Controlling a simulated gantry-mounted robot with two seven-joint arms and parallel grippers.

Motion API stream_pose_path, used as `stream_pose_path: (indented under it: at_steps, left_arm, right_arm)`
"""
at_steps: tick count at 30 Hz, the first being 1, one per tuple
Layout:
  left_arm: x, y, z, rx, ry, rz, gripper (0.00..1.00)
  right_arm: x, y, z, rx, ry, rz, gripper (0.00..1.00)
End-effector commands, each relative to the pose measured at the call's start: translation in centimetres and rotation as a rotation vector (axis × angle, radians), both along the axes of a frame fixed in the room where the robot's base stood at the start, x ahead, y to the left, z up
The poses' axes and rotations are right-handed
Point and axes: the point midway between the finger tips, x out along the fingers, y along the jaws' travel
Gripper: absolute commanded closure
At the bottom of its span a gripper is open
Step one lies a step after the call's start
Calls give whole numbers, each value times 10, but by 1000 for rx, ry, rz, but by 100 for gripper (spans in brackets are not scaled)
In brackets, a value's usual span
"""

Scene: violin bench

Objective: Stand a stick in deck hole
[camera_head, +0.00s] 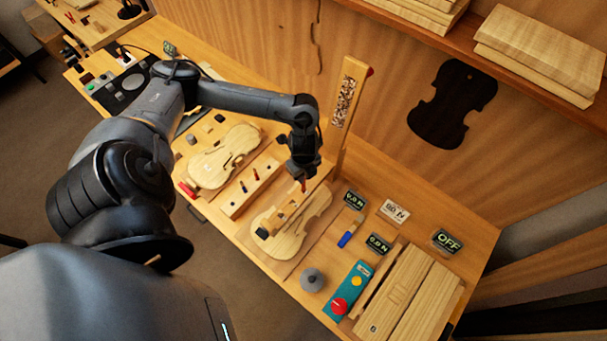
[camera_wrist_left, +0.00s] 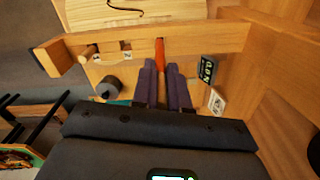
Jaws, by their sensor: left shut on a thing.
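My left gripper (camera_head: 303,172) is above the far end of a pale violin body (camera_head: 291,226) in the head view. It is shut on an orange-red stick (camera_head: 303,186), which points down from the fingers. In the left wrist view the stick (camera_wrist_left: 160,52) shows between the dark fingertips (camera_wrist_left: 163,68), in front of a wooden bar (camera_wrist_left: 205,38). A hole under the stick's tip cannot be made out, and I cannot tell whether the tip touches wood. My right gripper is not in view.
A second violin body (camera_head: 223,157) lies to the left, beside a wooden rack (camera_head: 238,202) with small coloured pieces. An upright wooden post (camera_head: 345,108) stands close behind the gripper. A grey knob (camera_head: 312,280) and a teal box (camera_head: 349,290) with a red button are at the front.

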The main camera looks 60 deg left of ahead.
Motion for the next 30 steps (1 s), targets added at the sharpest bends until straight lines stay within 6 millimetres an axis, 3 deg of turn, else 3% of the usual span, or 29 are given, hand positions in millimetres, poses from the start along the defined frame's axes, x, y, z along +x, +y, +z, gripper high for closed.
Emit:
stream_pose_path:
  at_steps: [15,30]
  left_arm:
    - [0,0,20,0,0,-1,100]
    - [0,0,21,0,-1,0,100]
  right_arm:
    - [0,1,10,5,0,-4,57]
    - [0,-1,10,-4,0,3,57]
